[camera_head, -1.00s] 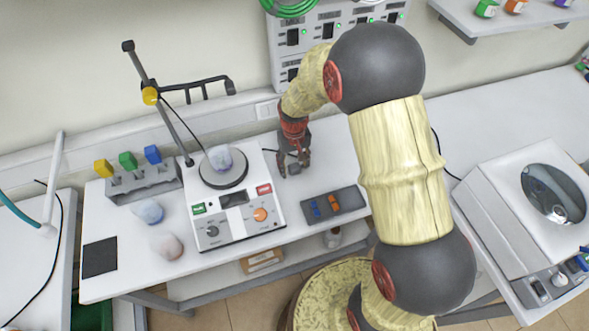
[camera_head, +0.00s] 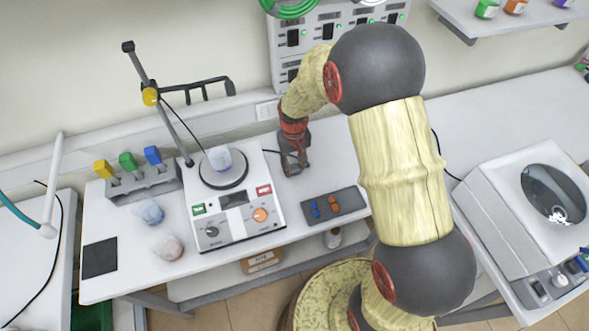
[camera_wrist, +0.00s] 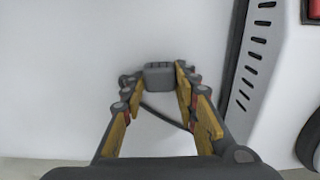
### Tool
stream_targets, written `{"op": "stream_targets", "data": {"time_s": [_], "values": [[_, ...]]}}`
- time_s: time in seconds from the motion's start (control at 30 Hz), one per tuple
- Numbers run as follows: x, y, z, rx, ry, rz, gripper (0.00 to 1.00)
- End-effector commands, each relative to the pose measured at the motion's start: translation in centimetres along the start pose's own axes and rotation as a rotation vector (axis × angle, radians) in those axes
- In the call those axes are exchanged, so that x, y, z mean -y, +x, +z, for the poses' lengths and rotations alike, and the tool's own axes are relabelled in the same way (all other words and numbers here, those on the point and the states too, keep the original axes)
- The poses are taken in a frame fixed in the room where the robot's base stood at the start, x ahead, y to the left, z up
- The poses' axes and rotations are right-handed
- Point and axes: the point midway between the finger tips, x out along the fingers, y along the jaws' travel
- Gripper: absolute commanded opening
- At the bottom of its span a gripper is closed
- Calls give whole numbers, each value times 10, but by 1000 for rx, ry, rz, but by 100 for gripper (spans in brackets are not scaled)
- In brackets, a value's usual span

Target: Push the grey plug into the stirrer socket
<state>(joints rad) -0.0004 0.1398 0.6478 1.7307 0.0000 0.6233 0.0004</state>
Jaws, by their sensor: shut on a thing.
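The grey plug (camera_wrist: 159,77) sits between the fingertips of my gripper (camera_wrist: 158,80) in the wrist view, and the fingers are shut on it. A dark cable (camera_wrist: 165,117) trails from it over the white table. In the head view my gripper (camera_head: 293,168) points down at the table just right of the white stirrer (camera_head: 234,202), and the plug cannot be made out there. The stirrer's side with dark vent slots (camera_wrist: 251,55) shows at the right of the wrist view, apart from the plug. I cannot make out the stirrer socket.
A round vessel stands on the stirrer plate (camera_head: 222,176), with a clamp stand (camera_head: 160,100) behind. A dark tray (camera_head: 333,206) lies right of the stirrer's front. A rack (camera_head: 144,183) and two flasks are to the left. The table right of my gripper is partly hidden by my arm.

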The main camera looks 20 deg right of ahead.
Motion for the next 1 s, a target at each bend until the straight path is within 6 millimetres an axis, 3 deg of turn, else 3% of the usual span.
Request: {"op": "stream_targets", "data": {"time_s": [0.33,0.57,0.87,1.0], "values": [[0,-5,0,-1,0,0,7],[0,-34,-1,-3,0,0,7],[9,-97,51,-5,-2,0,7],[15,-108,83,-1,-1,0,7]]}}
